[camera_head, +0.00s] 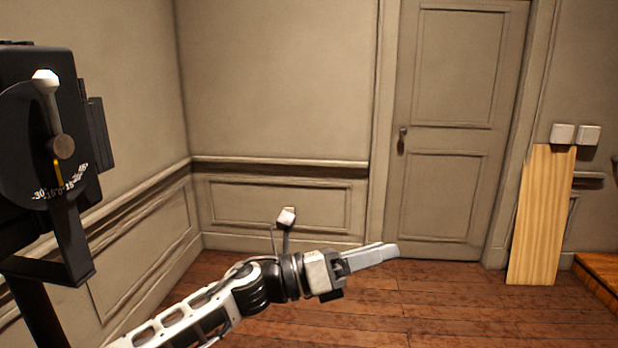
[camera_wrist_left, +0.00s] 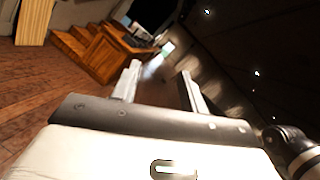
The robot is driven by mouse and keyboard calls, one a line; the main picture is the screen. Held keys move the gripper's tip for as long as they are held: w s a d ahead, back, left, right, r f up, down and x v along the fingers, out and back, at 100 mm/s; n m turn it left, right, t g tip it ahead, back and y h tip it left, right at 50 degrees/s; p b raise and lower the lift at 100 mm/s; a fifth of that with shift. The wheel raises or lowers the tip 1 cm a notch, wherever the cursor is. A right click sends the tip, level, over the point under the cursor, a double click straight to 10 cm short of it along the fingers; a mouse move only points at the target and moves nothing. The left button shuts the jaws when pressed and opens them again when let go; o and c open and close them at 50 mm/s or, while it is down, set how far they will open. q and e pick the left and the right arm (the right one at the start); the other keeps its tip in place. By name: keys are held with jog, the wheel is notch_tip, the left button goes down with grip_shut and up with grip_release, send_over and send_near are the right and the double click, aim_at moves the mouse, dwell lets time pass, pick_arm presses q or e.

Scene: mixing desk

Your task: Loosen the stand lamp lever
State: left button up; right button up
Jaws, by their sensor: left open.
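The stand lamp (camera_head: 90,120) is a black housing on a yoke at the left edge of the head view, partly cut off. Its lever (camera_head: 47,105) has a pale knob at the top and a round pivot below, above a dial with angle marks and a yellow pointer. My left gripper (camera_head: 385,253) is in the lower middle of the head view, pointing right, well apart from the lamp. In the left wrist view its two fingers (camera_wrist_left: 160,88) are spread with nothing between them. The lamp is not in the wrist view. My right gripper is not in view.
A closed door (camera_head: 450,120) is in the back wall. A wooden board (camera_head: 540,215) leans at the right. Wooden steps (camera_wrist_left: 85,45) and a desk show in the wrist view. The wooden floor (camera_head: 450,300) between is clear.

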pick_arm(q)
jog(key=s+a+f+n+t+y, duration=0.2)
jog(key=a+f+n+t+y, duration=0.35)
jog(key=f+n, duration=0.7)
jog(key=s+a+f+n+t+y, duration=0.2)
jog(key=a+f+n+t+y, duration=0.4)
jog(key=n, duration=1.1)
jog(key=s+a+f+n+g+y, duration=0.2)
jog(key=s+a+f+n, duration=0.4)
jog(key=s+f, duration=0.3)
jog(key=s+a+f+n+g+y, duration=0.2)
jog(key=s+a+f+n+y, duration=0.2)
jog(key=s+a+f+n, duration=0.3)
notch_tip(320, 180, down, 2)
jog(key=shift+s+a+f+n+g, duration=0.15)
jog(key=shift+s+n+g, duration=0.25)
jog(key=shift+s, duration=0.45)
